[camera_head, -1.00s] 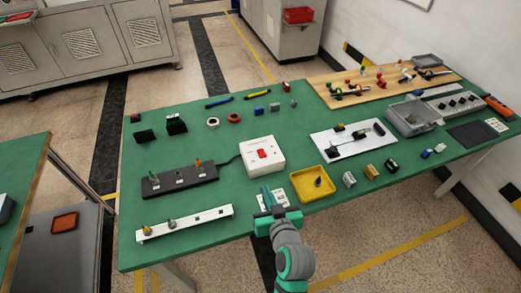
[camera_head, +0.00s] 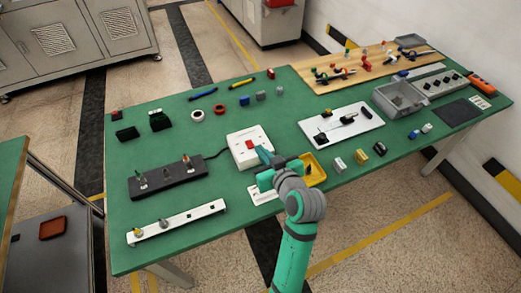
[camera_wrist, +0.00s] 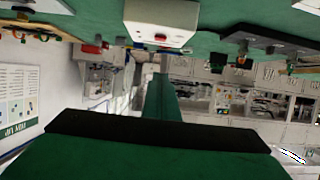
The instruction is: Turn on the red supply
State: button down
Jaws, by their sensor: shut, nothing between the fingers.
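The red supply is a white box (camera_head: 238,154) with a red rocker switch (camera_head: 250,145) on its top face, on the green table. A dark cable runs from its left side to a black strip. My gripper (camera_head: 263,153) is shut and empty, with its green fingertips at the box's near right side, close to the switch. Whether they touch the box cannot be told. In the wrist view the scene is upside down. The white box (camera_wrist: 165,22) is at the top with a red part (camera_wrist: 160,37) below it, and my shut fingers (camera_wrist: 162,80) point toward it.
A yellow tray (camera_head: 316,172) sits just right of my gripper, partly hidden by it. The black strip (camera_head: 168,181) with small upright parts lies to the left. A white rail (camera_head: 178,223) lies near the front edge.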

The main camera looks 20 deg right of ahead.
send_over(255, 154)
jog(key=w, duration=0.1)
notch_tip(255, 154, down, 3)
jog(key=shift+w+f, duration=0.15)
jog(key=f, duration=0.1)
jog(key=s+f, duration=0.1)
jog(key=f, duration=0.1)
jog(key=shift+d+f, duration=0.1)
jog(key=shift+d, duration=0.05)
jog(key=shift+a+f, duration=0.3)
jog(key=shift+a, duration=0.15)
jog(key=shift+d, duration=0.2)
jog(key=shift+s+d+f, duration=0.1)
jog(key=shift+f, duration=0.3)
jog(key=shift+r, duration=0.85)
